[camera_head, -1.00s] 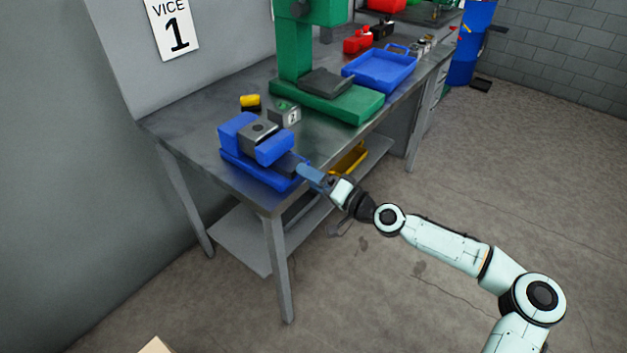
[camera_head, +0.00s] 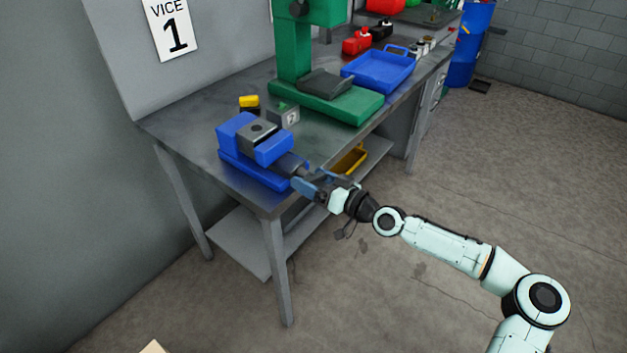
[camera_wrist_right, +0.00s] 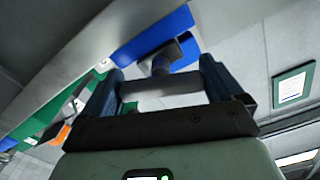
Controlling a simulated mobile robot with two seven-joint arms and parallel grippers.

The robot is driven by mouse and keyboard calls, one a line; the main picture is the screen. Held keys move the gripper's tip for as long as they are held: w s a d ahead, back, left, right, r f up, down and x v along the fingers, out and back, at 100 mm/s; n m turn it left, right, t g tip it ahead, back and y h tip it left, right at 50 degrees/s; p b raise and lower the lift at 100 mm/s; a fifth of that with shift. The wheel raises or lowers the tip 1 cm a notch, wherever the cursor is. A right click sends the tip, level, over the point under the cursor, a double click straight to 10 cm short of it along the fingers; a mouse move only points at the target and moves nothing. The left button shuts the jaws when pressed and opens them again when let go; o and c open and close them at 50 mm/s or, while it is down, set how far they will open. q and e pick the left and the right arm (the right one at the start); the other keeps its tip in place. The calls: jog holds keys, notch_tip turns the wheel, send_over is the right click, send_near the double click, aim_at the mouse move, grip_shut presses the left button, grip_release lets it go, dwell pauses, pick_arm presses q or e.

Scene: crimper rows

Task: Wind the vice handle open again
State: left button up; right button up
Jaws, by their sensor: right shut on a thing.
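The blue vice (camera_head: 236,133) stands on the near end of the workbench, with a grey jaw block on top. Its grey screw end (camera_head: 291,163) points toward my right gripper (camera_head: 304,184). In the right wrist view the blue vice (camera_wrist_right: 150,38) is behind the fingers, and the grey handle bar (camera_wrist_right: 165,88) lies crosswise between them. My right gripper (camera_wrist_right: 165,90) is shut on this handle, at the bench's front edge. In the head view the fingers hide most of the handle. My left gripper is not in view.
The grey workbench (camera_head: 190,158) also holds a small numbered block (camera_head: 288,117), a yellow-and-black item (camera_head: 250,104), a green press (camera_head: 330,100) and a blue tray (camera_head: 380,68). A yellow bin (camera_head: 349,160) is on the lower shelf. The floor in front is clear.

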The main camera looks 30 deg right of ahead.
jog(key=shift+f, duration=0.1)
dwell(0.4)
jog(key=o, duration=0.7)
jog(key=shift+s+d, duration=0.1)
jog(key=shift+s, duration=0.05)
jog(key=p+v, duration=0.1)
jog(key=v, duration=1.2)
jog(key=shift+s, duration=0.1)
